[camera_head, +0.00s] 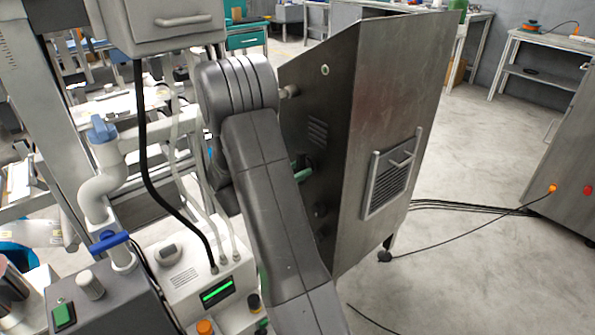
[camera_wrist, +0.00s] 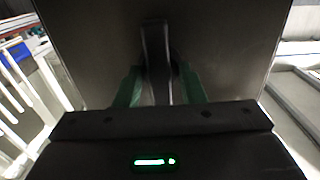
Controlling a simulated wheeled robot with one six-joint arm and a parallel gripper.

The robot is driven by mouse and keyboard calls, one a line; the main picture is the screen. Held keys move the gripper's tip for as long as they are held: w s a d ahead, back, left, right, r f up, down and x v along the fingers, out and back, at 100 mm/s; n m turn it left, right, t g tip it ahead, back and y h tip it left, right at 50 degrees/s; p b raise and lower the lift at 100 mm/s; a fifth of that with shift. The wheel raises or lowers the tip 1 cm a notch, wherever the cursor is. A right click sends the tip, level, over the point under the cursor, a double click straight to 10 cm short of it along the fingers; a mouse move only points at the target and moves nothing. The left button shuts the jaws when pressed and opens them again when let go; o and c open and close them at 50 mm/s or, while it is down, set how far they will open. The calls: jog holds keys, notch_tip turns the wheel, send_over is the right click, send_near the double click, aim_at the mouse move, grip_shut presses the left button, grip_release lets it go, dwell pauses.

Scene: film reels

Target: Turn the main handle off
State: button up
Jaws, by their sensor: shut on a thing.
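A grey metal handle (camera_wrist: 156,48) stands out from a dark panel in the wrist view. It points along the middle of the picture, between my two green fingers. My gripper (camera_wrist: 160,84) is shut on this handle. In the head view a green part of my gripper (camera_head: 302,174) shows close to the shaded face of a tall steel cabinet (camera_head: 385,90). My grey arm covers much of that face there, and I cannot make out the handle in that view.
A control box with a lit green display (camera_head: 217,291) stands at the lower left, beside white pipes with blue valve handles (camera_head: 108,242). Black cables (camera_head: 465,208) cross the floor to another cabinet (camera_head: 565,150). The floor right of the steel cabinet is mostly clear.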

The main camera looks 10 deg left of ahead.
jog(key=o, duration=0.6)
jog(key=shift+o, duration=0.2)
jog(key=shift+s, duration=0.1)
jog(key=p+v, duration=0.2)
jog(key=v, duration=1.1)
jog(key=shift+s+a, duration=0.25)
